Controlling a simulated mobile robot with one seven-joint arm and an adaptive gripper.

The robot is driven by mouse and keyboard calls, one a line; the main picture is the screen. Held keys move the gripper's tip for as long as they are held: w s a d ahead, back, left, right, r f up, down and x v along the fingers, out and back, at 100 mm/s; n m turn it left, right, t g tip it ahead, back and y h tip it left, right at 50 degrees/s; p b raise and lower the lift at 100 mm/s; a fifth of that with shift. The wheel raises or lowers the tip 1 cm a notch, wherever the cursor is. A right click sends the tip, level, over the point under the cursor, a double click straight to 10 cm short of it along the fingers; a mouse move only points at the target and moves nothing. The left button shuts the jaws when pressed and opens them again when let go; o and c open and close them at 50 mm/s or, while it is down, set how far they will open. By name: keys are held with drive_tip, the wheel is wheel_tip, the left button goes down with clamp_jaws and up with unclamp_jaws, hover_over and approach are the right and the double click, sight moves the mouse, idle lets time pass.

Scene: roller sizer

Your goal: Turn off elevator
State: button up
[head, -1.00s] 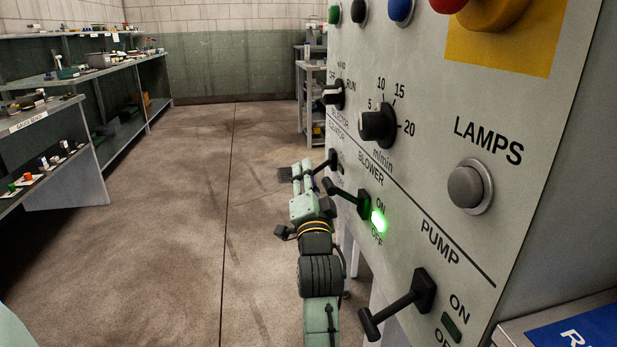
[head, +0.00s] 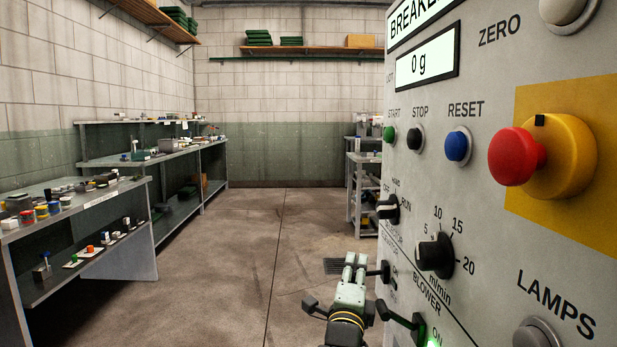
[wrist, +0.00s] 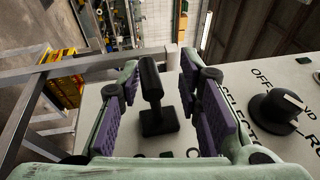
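The elevator switch is a black lever (head: 384,272) low on the left edge of the grey control panel; its ELEVATOR label is partly legible. My gripper (head: 349,267) is just left of it in the head view. In the wrist view the lever (wrist: 152,85) stands between my two open, purple-padded fingers (wrist: 160,72), with a visible gap on each side. The fingers do not pinch it. Whether the lever is at ON or OFF, I cannot tell.
The blower lever (head: 400,316) sits close by at lower right, with a lit green lamp (head: 433,343). The selector knob (head: 388,208) is above; it also shows in the wrist view (wrist: 277,108). The red emergency button (head: 516,157) is farther right. The floor (head: 230,270) leftward is clear.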

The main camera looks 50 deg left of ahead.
wheel_tip(320, 180, up, 3)
drive_tip(key=m+h+p, duration=0.1)
drive_tip(key=m+p, duration=0.2)
drive_tip(key=shift+f, duration=0.1)
drive_tip(key=m+p, duration=0.1)
drive_tip(key=r+m+p, duration=0.1)
drive_tip(key=m+g+p, duration=0.1)
drive_tip(key=p, duration=0.1)
drive_tip(key=shift+w+d+r+m, duration=0.3)
drive_tip(key=shift+w+d, duration=0.05)
drive_tip(key=r+b+v, duration=0.1)
drive_tip(key=b+v, duration=0.2)
drive_tip(key=v, duration=0.8)
drive_tip(key=s+r+n+t+y, duration=0.1)
drive_tip(key=s+r+n+y, duration=0.3)
drive_tip(key=r+n, duration=0.3)
drive_tip(key=s+r+n+y, duration=0.5)
drive_tip(key=r+n, duration=0.3)
drive_tip(key=r, duration=0.2)
drive_tip(key=shift+s+t+y, duration=0.3)
drive_tip(key=shift+s+t, duration=0.1)
drive_tip(key=shift+s, duration=0.45)
drive_tip(key=shift+a, duration=0.15)
